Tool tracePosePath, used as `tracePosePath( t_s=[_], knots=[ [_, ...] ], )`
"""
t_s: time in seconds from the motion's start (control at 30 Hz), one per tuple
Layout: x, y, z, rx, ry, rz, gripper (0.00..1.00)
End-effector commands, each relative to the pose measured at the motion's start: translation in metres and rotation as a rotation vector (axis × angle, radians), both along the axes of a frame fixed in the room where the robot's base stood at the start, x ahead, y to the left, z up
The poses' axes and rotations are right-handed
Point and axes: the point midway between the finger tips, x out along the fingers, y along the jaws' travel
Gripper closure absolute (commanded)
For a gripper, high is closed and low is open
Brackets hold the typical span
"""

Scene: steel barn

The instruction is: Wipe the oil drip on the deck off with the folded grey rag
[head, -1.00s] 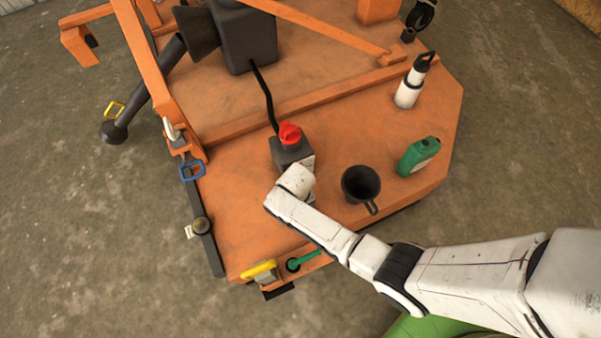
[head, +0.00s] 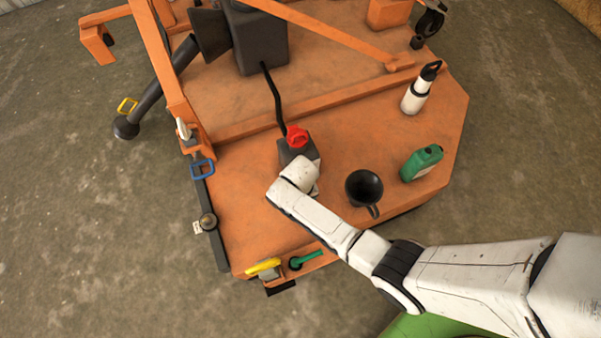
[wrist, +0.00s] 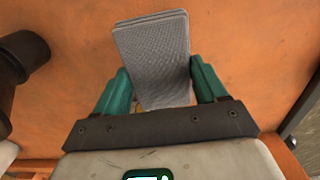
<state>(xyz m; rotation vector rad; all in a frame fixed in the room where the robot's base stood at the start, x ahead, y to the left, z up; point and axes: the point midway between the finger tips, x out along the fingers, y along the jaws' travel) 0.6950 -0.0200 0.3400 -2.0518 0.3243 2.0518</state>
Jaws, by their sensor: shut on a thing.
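In the wrist view my gripper (wrist: 160,72) is shut on the folded grey rag (wrist: 153,45), a flat, layered, woven pad between its two teal fingers. The rag is over the orange deck (wrist: 235,40); I cannot tell whether it touches. In the head view the end of my arm is over the deck (head: 265,225), just in front of the dark can with the red cap. My fingers and the rag are hidden there by my arm. I make out no oil drip in either view.
The dark can's red cap (head: 297,136) shows beyond my wrist. An orange rail (head: 330,103) crosses the deck behind. The deck's front left is clear.

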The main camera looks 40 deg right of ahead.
Motion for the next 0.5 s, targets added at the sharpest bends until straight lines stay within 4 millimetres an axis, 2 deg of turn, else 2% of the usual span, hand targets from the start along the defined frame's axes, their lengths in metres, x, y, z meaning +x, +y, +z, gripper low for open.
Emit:
tracePosePath(
  t_s=[0.03,0.2,0.5],
  knots=[
    [0.0,0.0,0.01,0.0,0.0,0.0,0.57],
    [0.0,0.0,0.022,0.0,0.0,0.0,0.57],
    [0.0,0.0,0.021,0.0,0.0,0.0,0.57]
  ],
)
